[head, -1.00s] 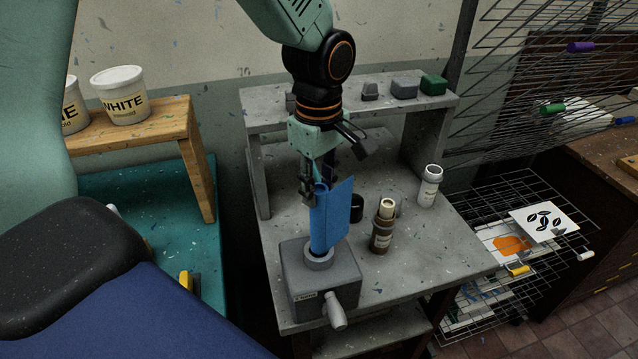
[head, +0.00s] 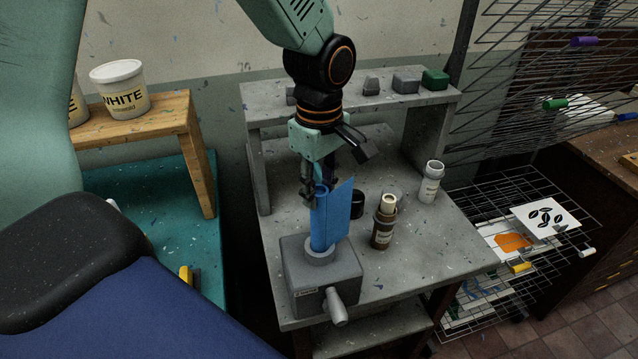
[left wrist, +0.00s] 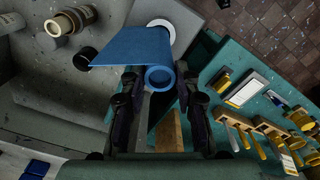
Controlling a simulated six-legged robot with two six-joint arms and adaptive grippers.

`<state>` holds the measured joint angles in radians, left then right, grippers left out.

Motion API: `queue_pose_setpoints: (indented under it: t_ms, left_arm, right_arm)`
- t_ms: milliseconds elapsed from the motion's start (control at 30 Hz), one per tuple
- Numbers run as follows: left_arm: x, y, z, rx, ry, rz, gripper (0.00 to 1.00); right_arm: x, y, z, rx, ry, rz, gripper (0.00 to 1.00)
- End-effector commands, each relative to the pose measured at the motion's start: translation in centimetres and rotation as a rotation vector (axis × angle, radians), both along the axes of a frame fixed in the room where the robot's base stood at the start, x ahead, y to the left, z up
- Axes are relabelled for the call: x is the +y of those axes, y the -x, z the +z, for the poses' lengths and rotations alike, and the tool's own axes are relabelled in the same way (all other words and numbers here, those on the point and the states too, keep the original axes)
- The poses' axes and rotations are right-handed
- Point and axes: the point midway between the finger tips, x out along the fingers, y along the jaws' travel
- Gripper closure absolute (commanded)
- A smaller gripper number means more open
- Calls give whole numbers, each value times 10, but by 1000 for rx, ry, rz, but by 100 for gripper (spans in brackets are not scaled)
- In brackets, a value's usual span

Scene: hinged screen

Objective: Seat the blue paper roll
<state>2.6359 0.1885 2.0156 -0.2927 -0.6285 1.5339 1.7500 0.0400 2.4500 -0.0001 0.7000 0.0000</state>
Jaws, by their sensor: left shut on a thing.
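The blue paper roll (head: 321,222) stands upright with its lower end at the round collar (head: 320,254) on top of the grey box (head: 312,281); I cannot tell how deep it sits. A loose blue flap sticks out to its right. My left gripper (head: 317,188) is above and behind the collar, shut on the upper part of the roll. In the left wrist view, the fingers (left wrist: 158,95) lie on both sides of the roll's open end (left wrist: 160,77), and the light collar (left wrist: 161,32) shows behind it. My right gripper is not in view.
A raised shelf (head: 385,104) runs behind. A handle (head: 335,306) juts from the box's front.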

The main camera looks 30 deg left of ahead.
Motion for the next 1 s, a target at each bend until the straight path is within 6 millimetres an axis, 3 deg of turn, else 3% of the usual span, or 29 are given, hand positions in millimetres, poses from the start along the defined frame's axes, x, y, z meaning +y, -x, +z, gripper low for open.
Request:
queue_pose_setpoints:
  t_ms: [800, 833, 1000]
  left_arm:
    - [0, 0, -19, 0, 0, 0, 100]
    - [0, 0, -19, 0, 0, 0, 67]
    - [0, 0, -19, 0, 0, 0, 52]
  right_arm:
    - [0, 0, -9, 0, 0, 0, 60]
    - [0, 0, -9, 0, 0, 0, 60]
    - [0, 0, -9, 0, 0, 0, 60]
